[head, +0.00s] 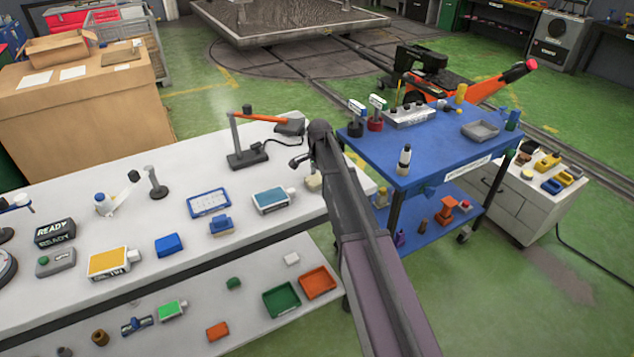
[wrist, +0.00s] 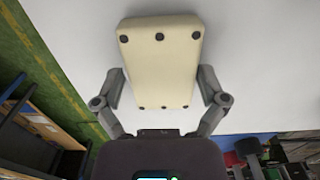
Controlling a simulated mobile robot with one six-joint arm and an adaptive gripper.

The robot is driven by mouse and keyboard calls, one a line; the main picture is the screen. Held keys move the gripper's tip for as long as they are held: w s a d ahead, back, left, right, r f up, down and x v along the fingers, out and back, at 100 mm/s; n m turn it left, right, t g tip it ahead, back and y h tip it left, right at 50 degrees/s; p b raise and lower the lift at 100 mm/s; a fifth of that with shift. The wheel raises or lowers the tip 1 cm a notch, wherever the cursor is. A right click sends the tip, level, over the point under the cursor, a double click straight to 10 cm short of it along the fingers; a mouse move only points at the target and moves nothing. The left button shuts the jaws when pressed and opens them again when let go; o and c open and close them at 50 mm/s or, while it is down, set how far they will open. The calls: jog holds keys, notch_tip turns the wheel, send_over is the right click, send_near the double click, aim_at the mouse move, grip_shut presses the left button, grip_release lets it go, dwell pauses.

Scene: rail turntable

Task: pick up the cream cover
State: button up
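The cream cover (wrist: 160,60) is a pale block with dark round screws along its two short ends. In the wrist view it lies on the white bench top, its near end between the fingers of my gripper (wrist: 162,88). The fingers are spread, one along each long side, very close to the cover; I see no clear grip on it. In the head view a small part of the cream cover (head: 314,183) shows at the bench's right end, beside my arm, which hides the rest.
The white bench (head: 260,235) holds a lamp-like stand (head: 247,150), a blue-topped box (head: 271,200) and several other items to the left. A blue cart (head: 430,150) with bottles and a grey tray (head: 480,130) stands close on the right.

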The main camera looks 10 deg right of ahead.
aim_at(319, 178)
jog(key=c, duration=0.7)
jog(key=shift+r, duration=0.1)
notch_tip(319, 178, up, 3)
jog(key=p, duration=0.3)
jog(key=shift+r+p, duration=0.2)
jog(key=shift+p, duration=0.1)
jog(key=s+a, duration=0.1)
jog(key=s, duration=0.4)
jog(key=s+a+r+p, duration=0.1)
jog(key=s+a, duration=0.1)
jog(key=s, duration=0.3)
jog(key=s+a, duration=0.1)
jog(key=s, duration=0.4)
jog(key=shift+s+a+r, duration=0.2)
jog(key=shift+a, duration=0.05)
